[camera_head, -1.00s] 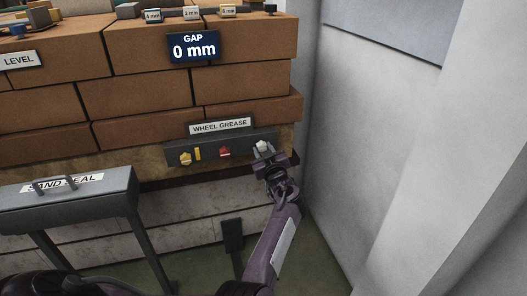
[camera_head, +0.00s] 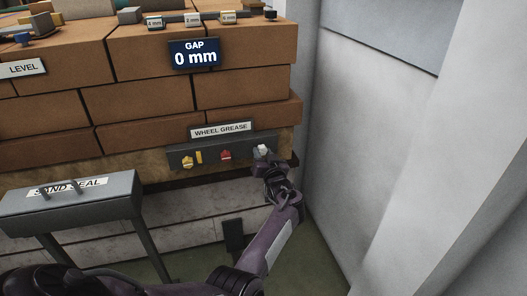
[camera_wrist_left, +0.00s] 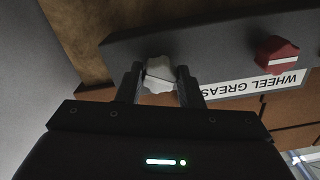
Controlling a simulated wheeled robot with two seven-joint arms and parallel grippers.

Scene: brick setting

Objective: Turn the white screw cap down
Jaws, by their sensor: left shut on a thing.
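The white screw cap (camera_head: 262,149) sits at the right end of a dark grey panel (camera_head: 207,155) under the WHEEL GREASE label (camera_head: 221,130). My left gripper (camera_head: 266,157) reaches up to it from below. In the left wrist view the white cap (camera_wrist_left: 160,73), lobed and with a raised bar, lies between the two fingers of my left gripper (camera_wrist_left: 159,80), which is shut on it. The fingers hide part of its sides. My right gripper is not in view.
A red cap (camera_head: 226,155) and a yellow cap (camera_head: 187,162) sit left on the same panel. A grey SAND SEAL box (camera_head: 120,187) stands at the left. A plain wall (camera_head: 375,130) rises close on the right. A sign (camera_head: 195,53) reads GAP 0 mm.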

